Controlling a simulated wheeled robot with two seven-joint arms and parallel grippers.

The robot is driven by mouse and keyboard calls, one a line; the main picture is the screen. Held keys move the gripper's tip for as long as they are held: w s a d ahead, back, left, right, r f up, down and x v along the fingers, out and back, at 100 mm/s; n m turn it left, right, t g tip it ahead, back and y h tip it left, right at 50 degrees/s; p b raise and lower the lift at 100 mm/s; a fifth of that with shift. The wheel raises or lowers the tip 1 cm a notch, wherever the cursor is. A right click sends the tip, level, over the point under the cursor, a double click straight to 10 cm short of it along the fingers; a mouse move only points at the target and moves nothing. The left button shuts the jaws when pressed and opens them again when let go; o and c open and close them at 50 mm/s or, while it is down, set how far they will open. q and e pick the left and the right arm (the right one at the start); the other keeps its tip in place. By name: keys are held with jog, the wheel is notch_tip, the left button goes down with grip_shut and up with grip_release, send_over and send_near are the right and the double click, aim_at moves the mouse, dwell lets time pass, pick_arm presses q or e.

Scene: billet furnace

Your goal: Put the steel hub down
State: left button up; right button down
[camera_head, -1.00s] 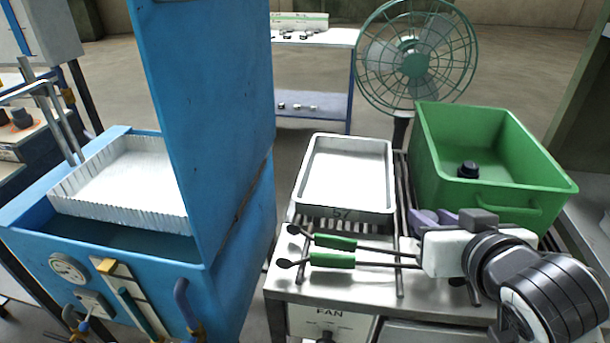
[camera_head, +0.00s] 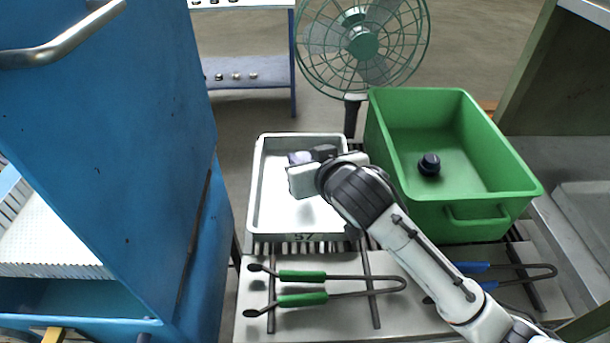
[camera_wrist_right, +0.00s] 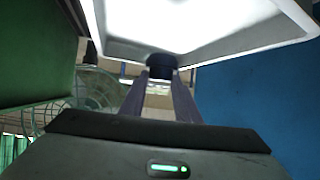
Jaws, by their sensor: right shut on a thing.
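My right gripper (camera_head: 299,158) is over the far part of the white tray (camera_head: 254,190) marked 57, reaching in from the right. In the right wrist view its two purple-grey fingers (camera_wrist_right: 160,78) are shut on a small dark round piece, the steel hub (camera_wrist_right: 161,62). The hub sits at the fingertips, in front of the pale tray (camera_wrist_right: 122,48). My left gripper is out of view.
The green bin (camera_head: 470,212) right of the tray holds a dark round piece (camera_head: 429,164). Green-handled tongs (camera_head: 325,275) lie before the tray; blue-handled tongs (camera_head: 510,268) lie to the right. A fan (camera_head: 362,43) stands behind; the blue furnace (camera_head: 110,150) stands left.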

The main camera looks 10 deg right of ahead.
jog(key=shift+f, duration=2.5)
jog(key=shift+f, duration=0.1)
jog(key=c, duration=1.3)
grip_release()
jog(key=shift+f, duration=0.1)
jog(key=shift+c, duration=0.2)
jog(key=shift+r, duration=0.2)
jog(key=v, duration=1.2)
jog(key=shift+f, duration=0.1)
